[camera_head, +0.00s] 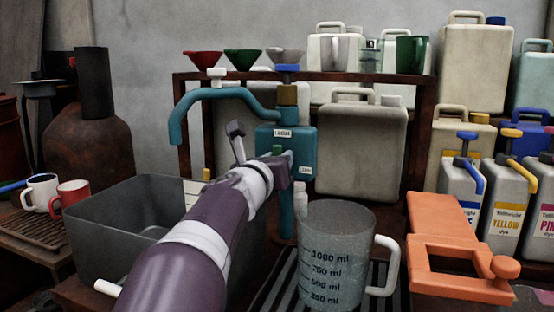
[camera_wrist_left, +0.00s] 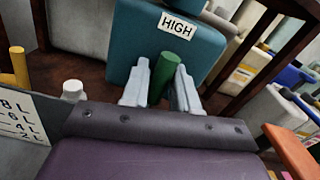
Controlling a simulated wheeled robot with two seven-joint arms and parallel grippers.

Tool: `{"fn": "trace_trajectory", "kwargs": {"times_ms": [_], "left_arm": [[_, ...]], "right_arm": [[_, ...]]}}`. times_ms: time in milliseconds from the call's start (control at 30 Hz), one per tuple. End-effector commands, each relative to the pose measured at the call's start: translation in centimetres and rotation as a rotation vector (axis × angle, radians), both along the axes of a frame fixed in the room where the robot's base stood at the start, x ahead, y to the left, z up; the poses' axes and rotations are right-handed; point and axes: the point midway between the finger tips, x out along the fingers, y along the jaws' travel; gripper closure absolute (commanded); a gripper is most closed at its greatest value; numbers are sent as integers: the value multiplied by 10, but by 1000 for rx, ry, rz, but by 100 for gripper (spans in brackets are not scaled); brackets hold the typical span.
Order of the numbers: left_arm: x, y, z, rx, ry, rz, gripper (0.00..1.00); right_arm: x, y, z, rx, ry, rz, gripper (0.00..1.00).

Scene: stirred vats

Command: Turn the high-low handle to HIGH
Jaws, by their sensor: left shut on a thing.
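A teal tap unit has a box-shaped body (camera_head: 305,140) on a post, with a curved spout to the left. The box carries small white labels. In the left wrist view a label reading HIGH (camera_wrist_left: 177,25) is on the teal box (camera_wrist_left: 135,38). The green high-low handle (camera_wrist_left: 166,72) stands between my left fingers, and its tip (camera_head: 277,150) shows in the head view. My left gripper (camera_wrist_left: 161,90) is shut on the green handle, in front of the box. In the head view my left wrist partly hides the handle and the box's lower part. My right gripper is in neither view.
A grey open tank (camera_head: 110,235) stands left of my arm. A measuring jug (camera_head: 335,245) stands close on the right, with an orange device (camera_head: 455,245) beyond. Mugs (camera_head: 72,197) are at far left. Funnels (camera_head: 243,60) sit on the rack above.

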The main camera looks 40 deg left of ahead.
Motion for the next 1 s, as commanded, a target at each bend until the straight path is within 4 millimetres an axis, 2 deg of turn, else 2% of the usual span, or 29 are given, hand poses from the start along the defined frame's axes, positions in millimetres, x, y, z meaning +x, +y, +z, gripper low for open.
{"fn": "trace_trajectory", "kwargs": {"times_ms": [567, 600, 667, 1000], "left_arm": [[0, 0, 0, -35, -12, 0, 100], [0, 0, 0, -35, -12, 0, 67], [0, 0, 0, -34, -11, 0, 50], [-3, -1, 1, -32, -11, 0, 50]], "right_arm": [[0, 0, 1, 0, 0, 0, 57], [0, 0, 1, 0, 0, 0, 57], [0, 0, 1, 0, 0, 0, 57], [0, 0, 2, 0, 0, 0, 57]]}}
